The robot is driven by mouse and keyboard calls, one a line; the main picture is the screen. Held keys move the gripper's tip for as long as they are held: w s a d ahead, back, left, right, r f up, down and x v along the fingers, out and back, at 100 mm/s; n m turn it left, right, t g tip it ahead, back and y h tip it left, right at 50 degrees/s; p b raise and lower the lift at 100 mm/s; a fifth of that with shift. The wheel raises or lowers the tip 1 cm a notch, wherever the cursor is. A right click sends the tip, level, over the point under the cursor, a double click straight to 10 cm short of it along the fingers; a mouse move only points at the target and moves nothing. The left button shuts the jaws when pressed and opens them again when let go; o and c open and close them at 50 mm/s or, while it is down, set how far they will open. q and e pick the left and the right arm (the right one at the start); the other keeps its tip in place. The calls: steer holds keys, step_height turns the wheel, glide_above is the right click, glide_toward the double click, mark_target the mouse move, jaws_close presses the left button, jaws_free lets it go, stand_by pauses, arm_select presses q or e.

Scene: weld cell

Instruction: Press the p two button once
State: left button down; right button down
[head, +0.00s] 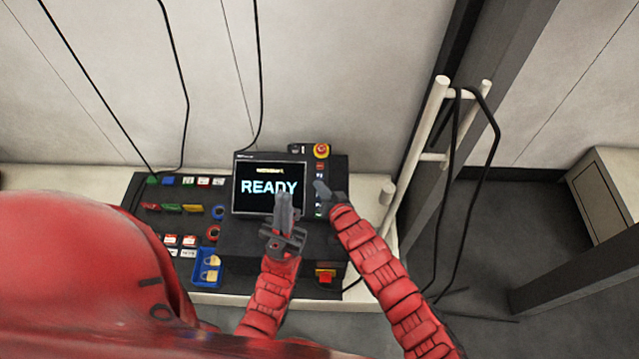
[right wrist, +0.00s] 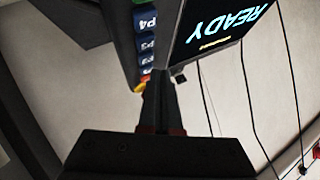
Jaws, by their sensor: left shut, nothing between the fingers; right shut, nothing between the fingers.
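The panel's READY screen (head: 268,187) has a column of labelled buttons at its right side. In the right wrist view the labels P4, P3, P2 and P1 run down toward my fingers, and the P2 button (right wrist: 147,58) shows just beyond the fingertips. My right gripper (head: 321,187) is shut and empty over the button column, hiding part of it in the head view. Its fingers also show in the right wrist view (right wrist: 160,82); whether they touch the panel I cannot tell. My left gripper (head: 284,200) is shut and empty in front of the screen's lower right.
A red-and-yellow emergency stop (head: 321,150) sits above the button column. A red switch (head: 325,274) is at the lower right. A blue bin (head: 206,268) and a board of tags stand left. A pale post (head: 388,193) rises right of the panel.

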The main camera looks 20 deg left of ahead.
steer(key=r+p, duration=0.1)
steer(key=s+r+p, duration=0.1)
steer(key=r+p, duration=0.1)
steer(key=shift+s+d+r, duration=0.15)
steer(key=shift+s+d, duration=0.05)
steer(key=shift+s, duration=0.05)
steer(key=shift+s+d+r+p, duration=0.1)
steer(key=shift+s+r+p, duration=0.3)
steer(key=shift+r, duration=0.15)
stand_by(0.5)
